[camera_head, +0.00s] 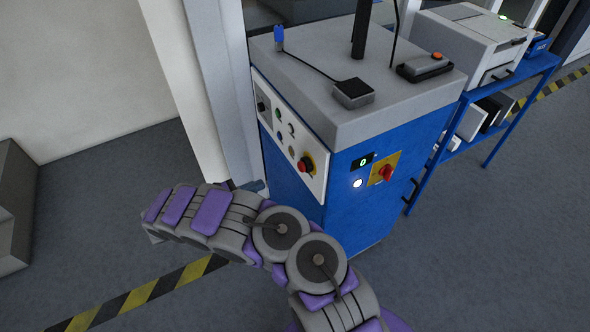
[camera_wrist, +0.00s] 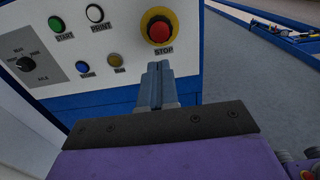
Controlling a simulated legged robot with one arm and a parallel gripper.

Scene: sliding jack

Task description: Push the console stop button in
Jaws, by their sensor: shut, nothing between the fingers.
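The stop button (camera_wrist: 159,30) is a red mushroom button on a yellow ring, labelled STOP, on the console's white panel in the wrist view. In the head view the stop button (camera_head: 305,164) is at the right end of that panel, on the blue console (camera_head: 335,205). My gripper (camera_wrist: 158,68) is shut and empty, its fingertips just below the STOP label in the wrist picture. Any contact or gap with the panel cannot be told. In the head view my arm reaches left in front of the console, and the fingertips are hard to make out.
The panel also has a green START button (camera_wrist: 57,24), a white PRINT button (camera_wrist: 94,13), a blue and a yellow button, and a dial (camera_wrist: 25,63). A red rotary switch (camera_head: 386,172) is on the adjacent face. A blue rack (camera_head: 500,85) stands at right. A wall is at left.

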